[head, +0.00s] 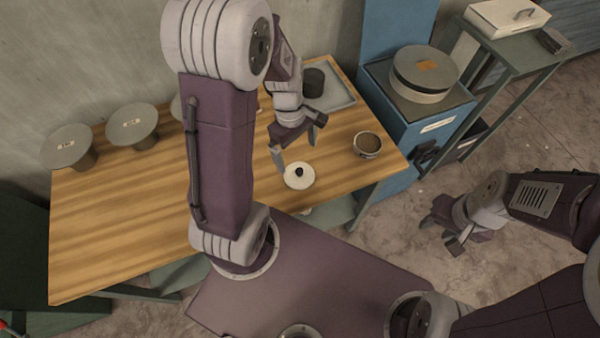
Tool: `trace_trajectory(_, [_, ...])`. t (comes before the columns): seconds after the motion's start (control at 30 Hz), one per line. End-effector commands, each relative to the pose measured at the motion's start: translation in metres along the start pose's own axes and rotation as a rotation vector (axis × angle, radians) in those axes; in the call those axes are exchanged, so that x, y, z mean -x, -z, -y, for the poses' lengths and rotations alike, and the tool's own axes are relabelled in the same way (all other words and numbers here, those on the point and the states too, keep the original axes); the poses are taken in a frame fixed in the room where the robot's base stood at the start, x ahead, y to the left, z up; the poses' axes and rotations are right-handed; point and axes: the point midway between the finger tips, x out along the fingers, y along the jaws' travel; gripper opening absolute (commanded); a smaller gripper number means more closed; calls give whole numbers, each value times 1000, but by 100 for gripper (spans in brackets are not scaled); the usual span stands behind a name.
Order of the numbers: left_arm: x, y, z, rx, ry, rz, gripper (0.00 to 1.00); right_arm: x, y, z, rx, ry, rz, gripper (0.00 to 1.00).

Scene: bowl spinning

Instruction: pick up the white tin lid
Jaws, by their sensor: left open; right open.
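The white tin lid (305,182) is a small round disc with a black knob. It lies flat on the wooden table (120,215) near the front edge in the head view. My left gripper (296,154) is open just behind and above the lid, with its fingers pointing down and one fingertip near the lid's back left rim. I cannot tell whether that finger touches it. The lid is almost fully visible. My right gripper (441,238) is open and empty, off the table to the right, above the concrete floor.
A round tin with brown contents (367,146) stands right of the lid. Behind it is a grey tray (340,100) with a dark cylinder (313,82). Round-topped stands (70,146) line the back left. A blue cabinet (420,120) adjoins the table's right end.

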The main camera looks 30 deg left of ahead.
Motion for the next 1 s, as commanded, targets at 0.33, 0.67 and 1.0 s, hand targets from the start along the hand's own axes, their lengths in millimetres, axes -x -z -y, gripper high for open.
trace_trajectory(0.33, [-39, 0, 1, -2, 1, 0, 100, -8, -1, 0, 0, 0, 0, 41])
trace_trajectory(0.67, [-86, 0, 5, -2, 3, 2, 100, -22, -2, 0, 0, 0, 0, 41])
trace_trajectory(1.0, [-90, 0, 5, -3, 1, 0, 86, -22, -2, 0, 0, 0, 0, 41])
